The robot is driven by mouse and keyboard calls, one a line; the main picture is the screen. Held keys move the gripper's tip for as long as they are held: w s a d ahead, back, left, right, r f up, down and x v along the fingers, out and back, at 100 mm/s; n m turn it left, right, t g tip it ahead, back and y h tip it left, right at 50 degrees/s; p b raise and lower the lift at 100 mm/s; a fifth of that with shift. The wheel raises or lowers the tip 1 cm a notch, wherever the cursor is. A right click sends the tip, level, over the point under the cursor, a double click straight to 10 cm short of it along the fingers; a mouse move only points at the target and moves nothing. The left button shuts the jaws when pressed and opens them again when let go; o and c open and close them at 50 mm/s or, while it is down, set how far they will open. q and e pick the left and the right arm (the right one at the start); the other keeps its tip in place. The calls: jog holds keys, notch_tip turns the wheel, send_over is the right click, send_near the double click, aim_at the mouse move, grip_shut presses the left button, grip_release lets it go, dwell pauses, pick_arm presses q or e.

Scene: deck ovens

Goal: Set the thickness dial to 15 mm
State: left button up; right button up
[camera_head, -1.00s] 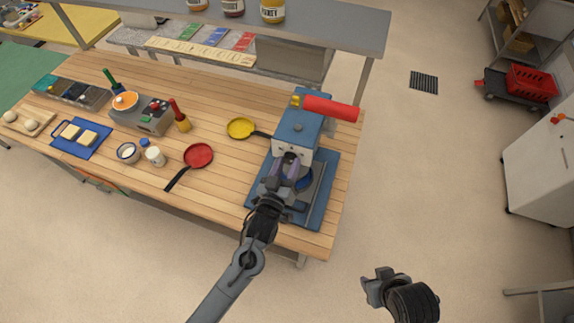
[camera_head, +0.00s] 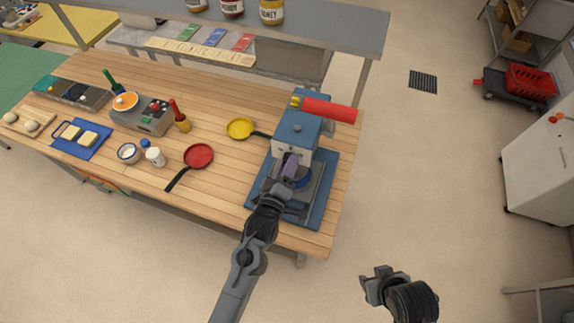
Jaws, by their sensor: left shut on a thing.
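The blue machine (camera_head: 302,128) with a red handle (camera_head: 330,110) stands at the right end of the wooden table on a blue base (camera_head: 327,190). My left gripper (camera_head: 289,163) is at its light front panel (camera_head: 281,149), shut on the thickness dial. The fingers cover the dial, so its setting cannot be read. My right gripper (camera_head: 378,279) hangs over the floor at the lower right, away from the table; its jaw state is unclear.
A red pan (camera_head: 199,156) and a yellow pan (camera_head: 240,128) lie left of the machine. Further left are a small jar (camera_head: 155,157), a white bowl (camera_head: 129,152) and a grey device (camera_head: 150,117). A shelf (camera_head: 330,35) with jars runs above the table's back.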

dwell(0.5)
pick_arm(q)
jog(key=o, duration=1.1)
jog(key=shift+c, duration=0.2)
jog(key=b+v, duration=0.1)
jog(key=v, duration=1)
jog(key=shift+w, duration=0.1)
